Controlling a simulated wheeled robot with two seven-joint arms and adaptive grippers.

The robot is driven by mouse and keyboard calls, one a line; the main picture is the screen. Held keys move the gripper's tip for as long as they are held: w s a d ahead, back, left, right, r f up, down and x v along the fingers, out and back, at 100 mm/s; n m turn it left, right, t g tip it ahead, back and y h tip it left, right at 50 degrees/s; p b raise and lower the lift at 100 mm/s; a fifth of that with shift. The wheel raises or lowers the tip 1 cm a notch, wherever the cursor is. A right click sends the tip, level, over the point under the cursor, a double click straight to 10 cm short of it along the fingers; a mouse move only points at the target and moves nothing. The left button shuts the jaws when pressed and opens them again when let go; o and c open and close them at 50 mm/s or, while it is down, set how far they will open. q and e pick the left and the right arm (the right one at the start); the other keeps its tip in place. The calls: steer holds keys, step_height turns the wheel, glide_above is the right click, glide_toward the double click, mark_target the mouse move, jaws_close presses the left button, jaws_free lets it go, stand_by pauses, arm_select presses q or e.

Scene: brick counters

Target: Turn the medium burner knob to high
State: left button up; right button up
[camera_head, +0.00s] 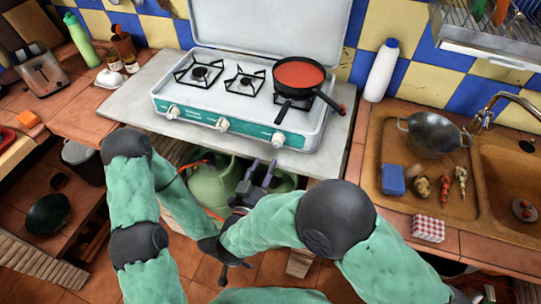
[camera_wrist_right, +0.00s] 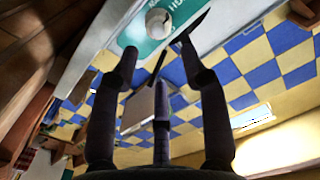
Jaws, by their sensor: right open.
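The white gas stove (camera_head: 250,108) stands on the counter with its lid up. Its teal front strip carries a left knob (camera_head: 173,112), a middle knob (camera_head: 222,125) and a right knob (camera_head: 278,139). I cannot tell from labels which is the medium one. My right gripper (camera_head: 262,172) is open and empty, below and in front of the right knob, apart from it. In the right wrist view a white knob (camera_wrist_right: 158,22) on the teal strip lies beyond the spread fingertips (camera_wrist_right: 157,54). My left arm bends down at the left; its gripper end is mostly hidden behind the right forearm.
A pan (camera_head: 299,74) of red sauce sits on the right burner, its handle reaching over the right side of the stove. A green gas cylinder (camera_head: 212,188) stands under the counter. A white bottle (camera_head: 382,70) and a sink (camera_head: 395,125) are to the right.

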steer(key=shift+v, duration=1.3)
